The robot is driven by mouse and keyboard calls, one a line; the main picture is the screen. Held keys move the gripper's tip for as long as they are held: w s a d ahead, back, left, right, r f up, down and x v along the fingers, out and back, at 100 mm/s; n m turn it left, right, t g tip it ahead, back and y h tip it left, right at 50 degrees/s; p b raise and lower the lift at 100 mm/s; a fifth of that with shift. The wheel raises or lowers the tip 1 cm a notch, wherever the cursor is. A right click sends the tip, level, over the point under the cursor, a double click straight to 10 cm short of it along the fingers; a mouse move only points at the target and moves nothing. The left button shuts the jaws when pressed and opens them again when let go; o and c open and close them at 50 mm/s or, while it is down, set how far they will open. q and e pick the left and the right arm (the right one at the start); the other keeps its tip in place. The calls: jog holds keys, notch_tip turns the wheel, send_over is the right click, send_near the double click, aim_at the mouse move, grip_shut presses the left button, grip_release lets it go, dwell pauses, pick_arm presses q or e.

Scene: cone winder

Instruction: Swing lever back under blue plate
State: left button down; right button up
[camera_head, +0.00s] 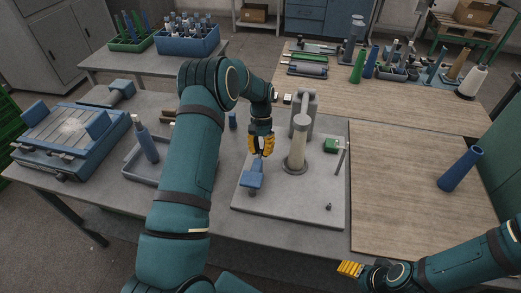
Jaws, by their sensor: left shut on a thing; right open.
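My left gripper (261,148), with yellow fingers, points down over the grey base board of the winder. It is shut on a slim part just above the blue plate (252,178); this looks like the lever, mostly hidden by the fingers. The blue plate sits at the board's left side, just below and slightly left of the gripper. My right gripper (350,269) is open and empty at the bottom, in front of the board.
A green block (331,146) and a thin upright rod (340,160) stand on the board's right. A blue cone (460,168) stands on the wooden mat (395,220), which is otherwise clear. A grey-blue tray (135,172) and a blue slotted machine (72,140) lie left.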

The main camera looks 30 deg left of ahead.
pick_arm(q)
jog(key=shift+d+f, duration=0.1)
jog(key=c, duration=0.7)
grip_release()
jog(key=shift+c, duration=0.2)
jog(key=v, duration=1.2)
